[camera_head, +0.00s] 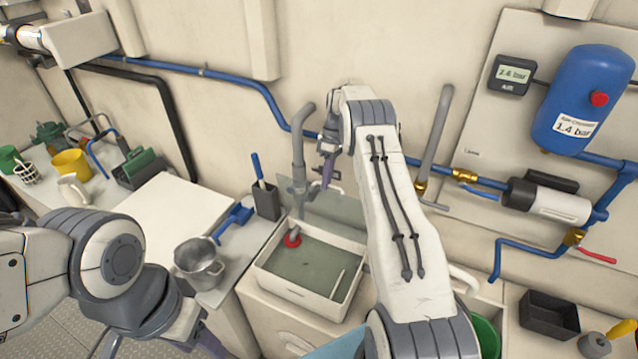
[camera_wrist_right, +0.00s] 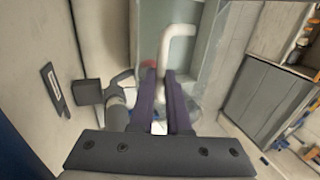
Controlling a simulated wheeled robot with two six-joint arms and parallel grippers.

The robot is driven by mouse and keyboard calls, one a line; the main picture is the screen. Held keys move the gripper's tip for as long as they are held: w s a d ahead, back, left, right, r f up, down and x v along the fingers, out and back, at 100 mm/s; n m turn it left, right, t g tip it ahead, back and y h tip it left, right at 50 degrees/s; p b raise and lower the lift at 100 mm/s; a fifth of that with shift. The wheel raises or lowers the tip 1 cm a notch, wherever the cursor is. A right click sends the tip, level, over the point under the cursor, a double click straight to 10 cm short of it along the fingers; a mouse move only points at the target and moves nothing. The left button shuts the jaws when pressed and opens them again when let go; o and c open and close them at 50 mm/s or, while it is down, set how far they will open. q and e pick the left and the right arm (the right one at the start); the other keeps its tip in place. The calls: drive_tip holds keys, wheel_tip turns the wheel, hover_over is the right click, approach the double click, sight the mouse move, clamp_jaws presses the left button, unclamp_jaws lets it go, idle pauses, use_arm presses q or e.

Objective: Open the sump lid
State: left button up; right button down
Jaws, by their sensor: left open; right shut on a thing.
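The sump is a white box (camera_head: 262,283) with a grey-green inside, at the centre of the head view. A translucent grey-green panel (camera_head: 345,212), which looks like its lid, stands raised and tilted at the back of the box. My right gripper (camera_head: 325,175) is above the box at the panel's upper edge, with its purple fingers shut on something. In the right wrist view a white curved bar (camera_wrist_right: 180,40) is by the fingertips; the exact grip is hard to see. My left gripper (camera_head: 160,343) is open at the bottom left, partly cut off, away from the sump.
A dark tray (camera_head: 549,315) sits far right.

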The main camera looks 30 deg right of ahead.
drive_tip(key=shift+w+d, duration=0.15)
drive_tip(key=shift+d, duration=0.35)
drive_tip(key=c, duration=1.1)
unclamp_jaws()
drive_tip(key=shift+o, duration=1.1)
drive_tip(key=shift+w+d+f, duration=0.1)
drive_tip(key=shift+f, duration=0.05)
drive_tip(key=shift+a, duration=0.2)
drive_tip(key=b+v, duration=0.1)
drive_tip(key=v, duration=0.6)
drive_tip(key=shift+r, duration=0.25)
